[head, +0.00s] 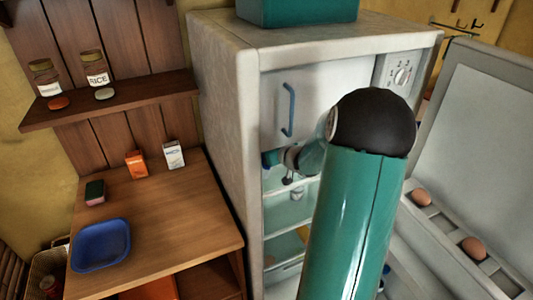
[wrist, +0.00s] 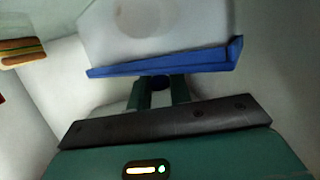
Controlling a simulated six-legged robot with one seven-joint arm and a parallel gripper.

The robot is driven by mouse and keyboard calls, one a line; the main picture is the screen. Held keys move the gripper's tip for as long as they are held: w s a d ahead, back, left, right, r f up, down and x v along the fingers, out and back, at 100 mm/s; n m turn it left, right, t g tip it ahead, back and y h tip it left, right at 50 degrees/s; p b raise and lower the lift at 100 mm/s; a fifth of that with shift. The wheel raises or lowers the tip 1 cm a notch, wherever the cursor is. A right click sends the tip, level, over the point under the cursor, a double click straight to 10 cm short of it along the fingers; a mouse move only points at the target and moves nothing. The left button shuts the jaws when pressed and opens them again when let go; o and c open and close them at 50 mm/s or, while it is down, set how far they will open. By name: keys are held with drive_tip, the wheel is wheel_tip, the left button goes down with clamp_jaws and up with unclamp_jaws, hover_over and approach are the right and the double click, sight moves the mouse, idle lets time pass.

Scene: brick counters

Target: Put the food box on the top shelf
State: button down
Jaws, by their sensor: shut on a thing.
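The food box (wrist: 150,30) is pale and translucent with a blue edge (wrist: 165,62). In the wrist view, the fingers of my gripper (wrist: 160,86) are shut on its blue edge. In the head view, my arm reaches into the open fridge (head: 222,105), and the box is mostly hidden there. The upper fridge shelf (head: 288,208) shows as a pale glassy surface below my wrist. I cannot tell whether the box touches a shelf.
The fridge door (head: 488,115) stands open at right, with eggs (head: 473,248) in its rack. A sandwich (wrist: 22,52) lies at left in the wrist view. A wooden counter at left holds a blue tray (head: 128,245), a sponge (head: 95,192) and small cartons (head: 174,155).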

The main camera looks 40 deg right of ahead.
drive_tip(key=shift+f, duration=1.3)
drive_tip(key=shift+f, duration=0.1)
drive_tip(key=c, duration=1.3)
unclamp_jaws()
drive_tip(key=shift+s+r, duration=0.2)
drive_tip(key=shift+s, duration=0.1)
drive_tip(key=d+v, duration=0.1)
drive_tip(key=v, duration=1)
drive_tip(key=shift+s+a, duration=0.25)
drive_tip(key=shift+a, duration=0.25)
drive_tip(key=shift+r, duration=0.1)
